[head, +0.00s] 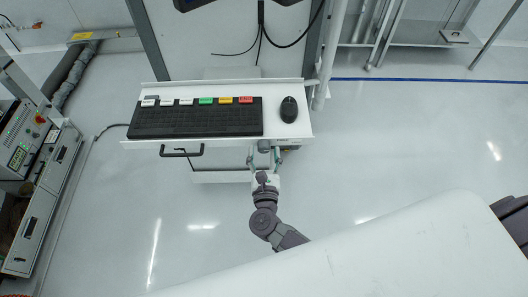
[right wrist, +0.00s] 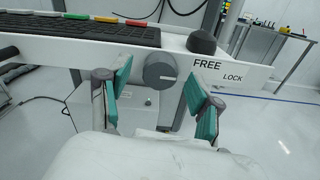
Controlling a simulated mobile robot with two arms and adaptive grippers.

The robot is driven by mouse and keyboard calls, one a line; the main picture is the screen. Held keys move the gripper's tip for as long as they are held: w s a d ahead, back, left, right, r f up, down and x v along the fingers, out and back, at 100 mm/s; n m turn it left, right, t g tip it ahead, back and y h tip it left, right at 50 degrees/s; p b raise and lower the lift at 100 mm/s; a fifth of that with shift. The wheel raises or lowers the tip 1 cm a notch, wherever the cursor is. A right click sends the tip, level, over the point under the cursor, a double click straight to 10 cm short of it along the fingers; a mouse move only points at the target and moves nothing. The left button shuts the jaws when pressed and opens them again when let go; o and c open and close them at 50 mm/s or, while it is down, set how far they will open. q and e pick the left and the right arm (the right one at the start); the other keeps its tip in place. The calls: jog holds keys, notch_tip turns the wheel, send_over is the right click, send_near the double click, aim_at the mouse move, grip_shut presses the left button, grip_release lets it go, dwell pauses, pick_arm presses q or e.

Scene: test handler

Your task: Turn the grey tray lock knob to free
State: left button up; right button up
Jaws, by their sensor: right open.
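The grey round tray lock knob (right wrist: 160,71) sits on the front face of the white tray (right wrist: 120,47) in the right wrist view. The labels FREE (right wrist: 207,65) and LOCK (right wrist: 232,77) are right of it. In the head view the knob (head: 264,146) is at the tray's front edge. My right gripper (head: 264,161) is open, its green-padded fingers on either side of the knob, with visible gaps between. It also shows in the right wrist view (right wrist: 158,84). I cannot tell which label the knob points to. My left gripper is not in view.
A black keyboard (head: 195,121) with coloured keys and a black mouse (head: 289,109) lie on the tray. A black handle (head: 181,152) sticks out from its front, left of my gripper. A test rack (head: 30,150) stands far left. Floor to the right is clear.

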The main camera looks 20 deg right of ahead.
jog(key=c, duration=1.1)
jog(key=shift+c, duration=0.2)
jog(key=shift+n, duration=0.4)
jog(key=n, duration=0.2)
jog(key=shift+n, duration=0.4)
jog(key=n, duration=0.3)
jog(key=shift+n, duration=0.4)
jog(key=n, duration=0.4)
jog(key=shift+r+n+p, duration=0.1)
jog(key=shift+n+p, duration=0.2)
jog(key=shift+p, duration=0.1)
jog(key=shift+n+p, duration=0.5)
jog(key=shift+n, duration=1.7)
